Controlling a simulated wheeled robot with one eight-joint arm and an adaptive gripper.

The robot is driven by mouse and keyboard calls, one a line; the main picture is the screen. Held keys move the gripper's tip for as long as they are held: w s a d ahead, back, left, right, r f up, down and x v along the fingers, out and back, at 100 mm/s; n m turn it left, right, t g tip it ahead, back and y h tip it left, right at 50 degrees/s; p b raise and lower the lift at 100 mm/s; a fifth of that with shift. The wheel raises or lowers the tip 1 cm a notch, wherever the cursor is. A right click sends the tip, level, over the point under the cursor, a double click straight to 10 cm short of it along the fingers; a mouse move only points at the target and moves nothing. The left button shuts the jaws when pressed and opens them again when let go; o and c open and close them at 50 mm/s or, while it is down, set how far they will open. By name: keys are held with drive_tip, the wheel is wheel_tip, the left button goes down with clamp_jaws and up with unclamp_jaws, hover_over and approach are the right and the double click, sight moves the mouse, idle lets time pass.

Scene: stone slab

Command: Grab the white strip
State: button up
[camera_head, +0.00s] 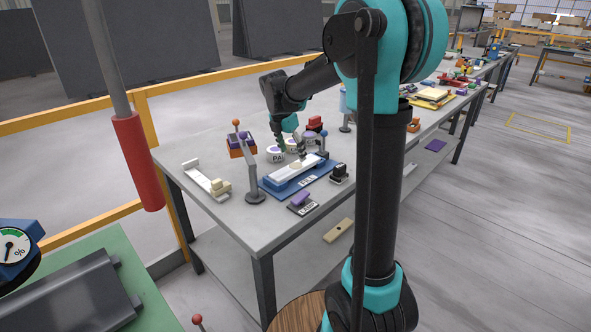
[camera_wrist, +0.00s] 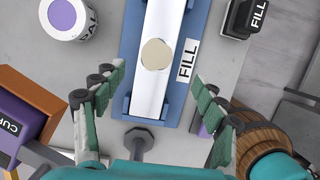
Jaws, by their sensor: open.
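The white strip (camera_head: 298,172) lies lengthwise in a blue fixture (camera_head: 318,181) on the grey bench. In the wrist view the strip (camera_wrist: 158,85) runs from the top edge down between the fixture's walls, with a round beige patch (camera_wrist: 156,54) on it. A FILL label sits beside it on the fixture. My gripper (camera_head: 294,147) is above the bench near the fixture in the head view. In the wrist view my gripper's green fingers (camera_wrist: 160,104) are spread wide, one on each side of the strip's near end. Nothing is held between them.
A white pot with a purple top (camera_wrist: 66,16) stands left of the fixture. An orange box (camera_wrist: 20,110) is at lower left. A black block labelled FILL (camera_wrist: 240,16) is at right. A grey post (camera_head: 254,180) stands near the fixture's left end. Another pale piece (camera_head: 203,178) lies farther left.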

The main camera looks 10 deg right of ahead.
sight(296, 166)
drive_tip(key=shift+x, duration=0.95)
drive_tip(key=f, duration=0.1)
drive_tip(key=w+f, duration=0.1)
drive_tip(key=f, duration=0.1)
drive_tip(key=shift+w+d+f, duration=0.1)
drive_tip(key=shift+w+d, duration=0.1)
drive_tip(key=shift+d, duration=0.15)
drive_tip(key=shift+w+d+f, duration=0.1)
drive_tip(key=shift+d+f, duration=0.05)
drive_tip(key=shift+f, duration=0.45)
drive_tip(key=shift+c, duration=0.3)
drive_tip(key=c, duration=1.6)
